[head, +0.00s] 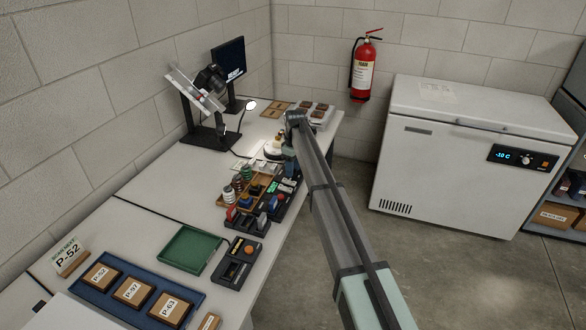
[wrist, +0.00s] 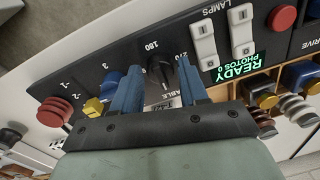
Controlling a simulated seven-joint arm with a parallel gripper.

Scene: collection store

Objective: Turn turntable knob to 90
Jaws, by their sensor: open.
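The black turntable knob (wrist: 162,72) sits on a dark control panel (wrist: 95,72) in the wrist view. The marks 180 and 270 and part of a label ending in "TABLE" show around it. My gripper (wrist: 158,66) is open, with one blue finger on each side of the knob. I cannot tell whether either finger touches it. The knob's exact pointing angle is partly hidden. In the head view my arm covers the knob, and the panel (head: 284,188) shows only in part beside it.
On the panel are white lamp switches (wrist: 204,42), a red button (wrist: 283,18), a yellow knob (wrist: 93,107) and a green display (wrist: 232,66) reading "READY PHOTOS 0". A wooden tray (head: 232,201) with spools, a green tray (head: 188,249) and a camera stand (head: 209,138) share the table.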

